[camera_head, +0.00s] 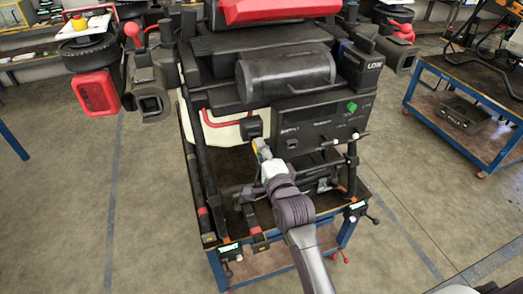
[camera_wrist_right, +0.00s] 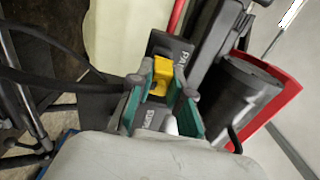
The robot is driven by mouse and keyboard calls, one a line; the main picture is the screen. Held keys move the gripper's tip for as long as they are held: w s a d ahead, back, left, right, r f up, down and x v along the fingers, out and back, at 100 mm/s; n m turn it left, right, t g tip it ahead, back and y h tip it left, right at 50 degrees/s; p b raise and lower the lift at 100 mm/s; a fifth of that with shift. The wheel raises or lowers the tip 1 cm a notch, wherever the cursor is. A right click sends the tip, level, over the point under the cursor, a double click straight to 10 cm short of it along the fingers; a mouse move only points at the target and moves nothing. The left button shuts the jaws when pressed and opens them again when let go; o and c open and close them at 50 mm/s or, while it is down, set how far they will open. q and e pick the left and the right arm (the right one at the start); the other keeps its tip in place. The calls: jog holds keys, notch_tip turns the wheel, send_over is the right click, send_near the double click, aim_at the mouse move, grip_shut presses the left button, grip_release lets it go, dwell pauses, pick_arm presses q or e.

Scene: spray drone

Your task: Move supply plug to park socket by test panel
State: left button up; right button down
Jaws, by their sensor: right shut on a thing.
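My right gripper (camera_head: 261,151) is shut on the yellow supply plug (camera_head: 258,144), just in front of and below the small black park socket box (camera_head: 251,127). In the right wrist view, the yellow plug (camera_wrist_right: 161,76) sits between the teal-padded fingers of the gripper (camera_wrist_right: 159,92). Its far end is against or very near the black socket box (camera_wrist_right: 170,46), whose label starts with "PA". I cannot tell whether the plug is seated in it. The dark test panel (camera_head: 320,125), with a green knob (camera_head: 351,106), stands right of the socket. My left gripper is out of view.
The drone's black tank (camera_head: 286,74) and red top (camera_head: 276,9) rise above the panel. A red hose (camera_head: 218,119) runs left of the socket. Frame bars flank my right arm.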

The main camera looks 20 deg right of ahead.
jog(key=shift+w, duration=0.95)
jog(key=c, duration=1)
grip_release()
jog(key=shift+s, duration=0.1)
jog(key=s, duration=1.2)
jog(key=shift+d, duration=0.15)
jog(key=shift+w, duration=0.1)
